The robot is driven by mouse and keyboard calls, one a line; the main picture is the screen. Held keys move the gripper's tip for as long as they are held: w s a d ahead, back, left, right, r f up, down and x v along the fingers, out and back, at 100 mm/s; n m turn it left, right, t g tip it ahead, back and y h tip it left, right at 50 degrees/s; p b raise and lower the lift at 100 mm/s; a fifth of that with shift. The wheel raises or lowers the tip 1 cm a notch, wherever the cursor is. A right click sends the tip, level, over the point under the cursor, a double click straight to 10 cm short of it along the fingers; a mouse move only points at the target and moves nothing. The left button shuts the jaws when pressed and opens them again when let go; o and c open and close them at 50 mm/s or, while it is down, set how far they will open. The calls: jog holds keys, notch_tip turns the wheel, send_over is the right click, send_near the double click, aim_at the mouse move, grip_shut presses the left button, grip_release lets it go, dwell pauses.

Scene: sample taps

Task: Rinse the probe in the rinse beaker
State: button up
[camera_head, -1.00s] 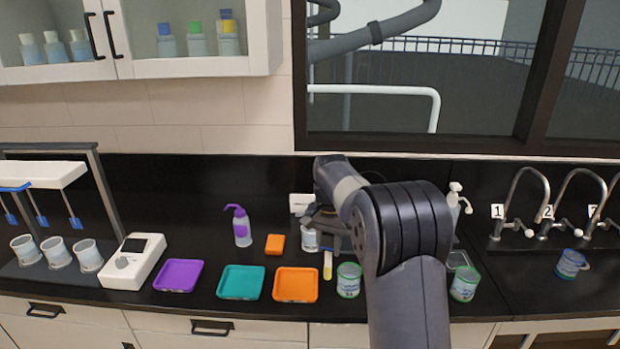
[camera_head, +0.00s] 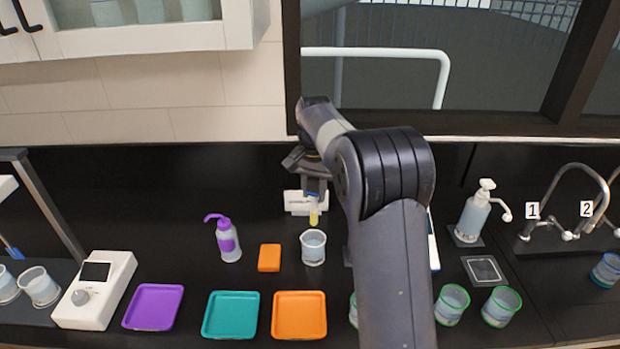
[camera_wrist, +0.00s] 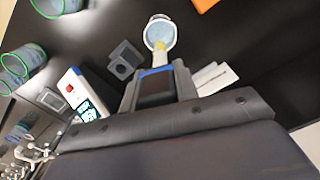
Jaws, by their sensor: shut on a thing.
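The probe (camera_head: 314,214) has a blue top and a yellow lower end. My gripper (camera_head: 314,193) is shut on it and holds it pointing down, just behind the rinse beaker in the head view. The rinse beaker (camera_head: 313,252) is clear, without a green rim, and stands on the black counter with pale liquid in it. In the wrist view the probe's yellow tip (camera_wrist: 160,47) overlaps the near rim of the beaker (camera_wrist: 159,30). The tip looks above or beside the beaker; I cannot tell its exact height.
An orange block (camera_head: 269,257) and a purple-capped wash bottle (camera_head: 228,241) stand left of the beaker. Coloured trays (camera_head: 230,315) line the front. Green-rimmed beakers (camera_head: 452,304) stand to the right. A dark holder block (camera_wrist: 124,60) and handheld meter (camera_wrist: 84,96) lie close by.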

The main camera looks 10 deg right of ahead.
jog(key=b, duration=0.4)
send_over(314, 223)
jog(key=shift+w+d+f, duration=0.1)
jog(key=shift+w+f, duration=0.1)
jog(key=shift+f, duration=1)
jog(key=shift+w+f, duration=0.2)
jog(key=shift+f, duration=1)
jog(key=shift+r, duration=0.1)
jog(key=shift+f, duration=0.2)
jog(key=shift+f, duration=0.6)
jog(key=shift+f, duration=0.1)
jog(key=shift+f+b, duration=1.95)
jog(key=shift+f, duration=1.5)
jog(key=shift+w+r+p, duration=0.1)
jog(key=shift+w+p, duration=0.05)
jog(key=shift+p, duration=0.15)
